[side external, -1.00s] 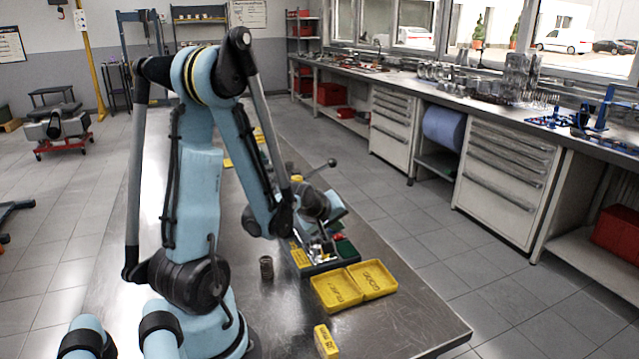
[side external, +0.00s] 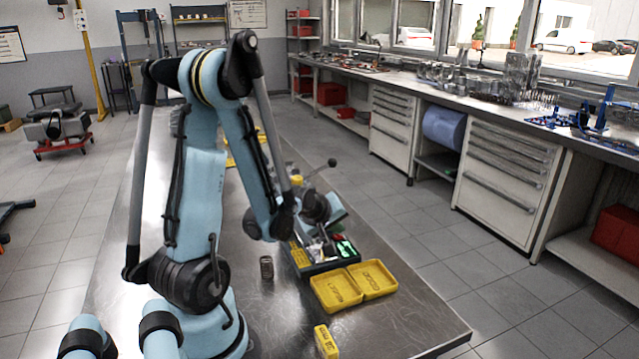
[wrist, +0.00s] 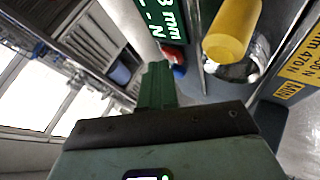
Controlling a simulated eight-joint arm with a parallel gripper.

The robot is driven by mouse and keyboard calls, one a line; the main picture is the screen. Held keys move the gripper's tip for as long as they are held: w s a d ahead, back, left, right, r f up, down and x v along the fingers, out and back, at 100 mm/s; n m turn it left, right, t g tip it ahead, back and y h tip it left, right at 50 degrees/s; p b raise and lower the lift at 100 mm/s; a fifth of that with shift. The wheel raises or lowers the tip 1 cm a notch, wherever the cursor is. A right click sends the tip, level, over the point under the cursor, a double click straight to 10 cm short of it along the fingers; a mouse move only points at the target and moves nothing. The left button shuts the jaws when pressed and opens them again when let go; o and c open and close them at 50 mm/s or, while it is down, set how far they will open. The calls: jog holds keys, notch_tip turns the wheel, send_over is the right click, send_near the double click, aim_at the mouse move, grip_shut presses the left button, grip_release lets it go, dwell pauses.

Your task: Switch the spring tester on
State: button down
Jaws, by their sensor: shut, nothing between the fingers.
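The spring tester stands on the steel bench, with a dark base (side external: 325,266) and a raised lever ending in a dark knob (side external: 332,162). Its display (side external: 345,248) is lit green; in the wrist view the lit display (wrist: 168,20) shows white characters, including "mm" and "N", partly cut off. My gripper (wrist: 156,68) is shut and empty, its fingers close to the tester below the display. A small red part (wrist: 178,70) shows just beyond the fingertips; I cannot tell if they touch it. A yellow cylinder (wrist: 232,32) stands over a shiny metal part.
A dark coil spring (side external: 266,268) stands upright left of the tester. Two open yellow trays (side external: 337,291) lie in front of it, and a yellow box (side external: 326,341) sits nearer the front. The bench's front right is clear.

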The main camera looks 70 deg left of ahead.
jog(key=shift+r, duration=0.15)
jog(key=shift+s+r, duration=0.1)
jog(key=shift+r, duration=0.4)
jog(key=shift+r, duration=0.1)
jog(key=shift+s+r, duration=0.25)
jog(key=shift+r, duration=0.95)
jog(key=shift+s+r, duration=0.2)
jog(key=shift+r, duration=1)
